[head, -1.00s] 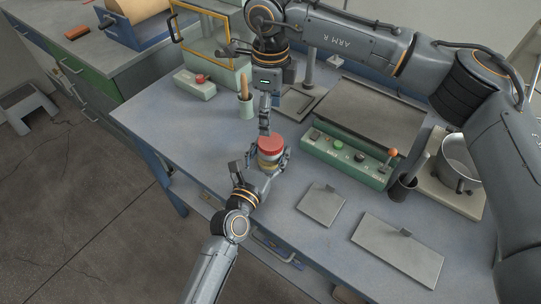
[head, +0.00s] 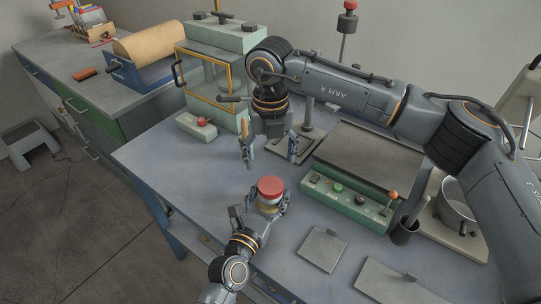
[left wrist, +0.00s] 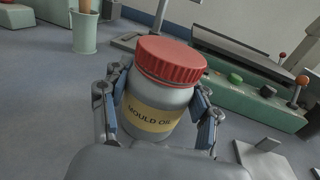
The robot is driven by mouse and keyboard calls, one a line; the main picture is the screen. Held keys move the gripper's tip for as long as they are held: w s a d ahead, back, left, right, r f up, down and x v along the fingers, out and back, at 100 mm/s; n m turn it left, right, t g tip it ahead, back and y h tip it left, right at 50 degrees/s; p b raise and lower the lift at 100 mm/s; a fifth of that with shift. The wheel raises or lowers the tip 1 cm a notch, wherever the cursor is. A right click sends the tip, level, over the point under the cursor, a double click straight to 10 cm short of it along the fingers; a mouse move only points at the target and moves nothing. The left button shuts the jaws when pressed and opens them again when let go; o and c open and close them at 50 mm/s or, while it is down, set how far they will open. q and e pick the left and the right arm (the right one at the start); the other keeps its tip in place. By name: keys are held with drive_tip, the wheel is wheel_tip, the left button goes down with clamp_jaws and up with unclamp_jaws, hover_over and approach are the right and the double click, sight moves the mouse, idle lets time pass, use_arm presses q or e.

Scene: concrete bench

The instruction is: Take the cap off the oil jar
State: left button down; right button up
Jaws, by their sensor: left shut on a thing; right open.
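The oil jar (left wrist: 160,112) is a grey jar with a yellow "MOULD OIL" label, also seen in the head view (head: 268,204). Its red ribbed cap (left wrist: 171,60) sits on top, also visible in the head view (head: 270,187). My left gripper (head: 267,208) is shut around the jar's body, with a finger on each side below the cap. I cannot tell whether the jar's base touches the bench. My right gripper (head: 271,158) is open and empty, fingers pointing down and spread apart, above and behind the cap in the picture, not touching it.
A green control box (head: 345,198) with buttons stands right of the jar. Flat metal plates (head: 322,249) lie at the front right. A pale green cup (left wrist: 85,32) stands behind the jar. A glass-fronted cabinet (head: 213,75) is at the back. Bench left of the jar is clear.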

sight(270, 185)
drive_tip(key=m, duration=0.9)
drive_tip(key=shift+m, duration=0.3)
drive_tip(key=m, duration=0.8)
drive_tip(key=shift+f+m, duration=0.1)
drive_tip(key=shift+m, duration=0.3)
drive_tip(key=shift+f, duration=3.9)
